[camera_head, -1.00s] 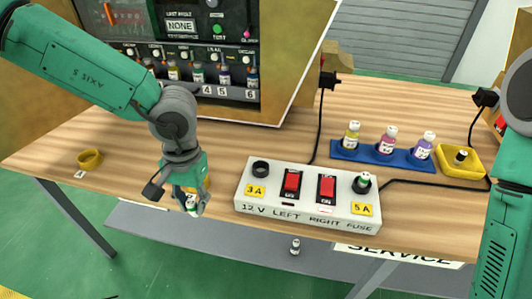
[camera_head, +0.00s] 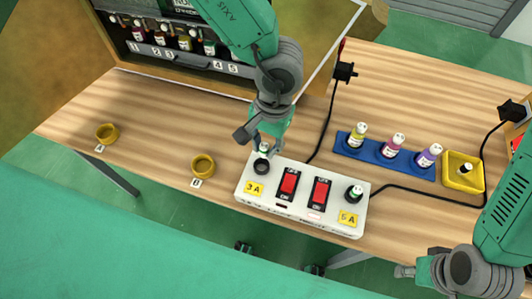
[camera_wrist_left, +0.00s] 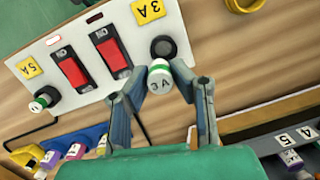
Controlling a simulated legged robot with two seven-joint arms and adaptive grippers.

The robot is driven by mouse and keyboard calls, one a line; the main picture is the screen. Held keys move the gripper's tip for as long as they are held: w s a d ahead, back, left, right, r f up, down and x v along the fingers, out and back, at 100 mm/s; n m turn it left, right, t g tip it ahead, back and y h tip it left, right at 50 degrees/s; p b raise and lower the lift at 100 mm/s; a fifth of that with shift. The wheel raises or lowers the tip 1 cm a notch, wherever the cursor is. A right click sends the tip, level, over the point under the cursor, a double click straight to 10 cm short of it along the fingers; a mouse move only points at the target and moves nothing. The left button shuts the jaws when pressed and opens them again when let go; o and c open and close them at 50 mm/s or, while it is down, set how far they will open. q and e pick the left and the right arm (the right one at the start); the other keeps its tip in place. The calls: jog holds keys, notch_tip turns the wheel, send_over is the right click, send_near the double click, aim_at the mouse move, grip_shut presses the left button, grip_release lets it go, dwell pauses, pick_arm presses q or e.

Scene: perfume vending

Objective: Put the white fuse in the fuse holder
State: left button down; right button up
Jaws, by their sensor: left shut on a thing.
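My left gripper (camera_head: 264,145) is shut on the white fuse (camera_head: 263,149), which has a green band. In the left wrist view the fuse's top (camera_wrist_left: 160,82) reads 3 A and sits between the fingertips. The white fuse box (camera_head: 325,223) lies on the table. Its empty round black 3 A holder (camera_head: 261,167) is just beside the held fuse, and also shows in the wrist view (camera_wrist_left: 163,48). I cannot tell the height gap. The 5 A holder (camera_head: 354,193) has a fuse in it. My right gripper (camera_head: 405,270) is at the lower right, its fingers unclear.
Two yellow rings (camera_head: 203,166) (camera_head: 107,133) stand on the left of the table. A blue rack (camera_head: 372,156) with three bottles and a yellow tray (camera_head: 475,182) with a small object are at the right. Black cables run behind the box. The vending cabinet (camera_head: 180,75) stands behind.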

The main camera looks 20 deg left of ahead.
pick_arm(q)
jog(key=shift+f, duration=0.65)
jog(key=shift+w+a+f, duration=0.1)
jog(key=shift+a+f, duration=0.05)
jog(key=shift+f, duration=0.1)
jog(key=f, duration=0.2)
jog(key=a+f, duration=0.1)
jog(key=shift+f, duration=0.35)
jog(key=shift+d, duration=0.35)
jog(key=shift+d+f, duration=0.2)
jog(key=c, duration=1.5)
grip_release()
jog(key=shift+a, duration=0.1)
jog(key=shift+o, duration=0.5)
jog(key=shift+a, duration=0.35)
jog(key=shift+r, duration=0.15)
notch_tip(320, 180, up, 12)
jog(key=w+d, duration=0.1)
jog(key=shift+w+p, duration=0.3)
jog(key=shift+p, duration=0.15)
pick_arm(e)
jog(key=shift+a+r, duration=0.45)
jog(key=shift+r, duration=0.05)
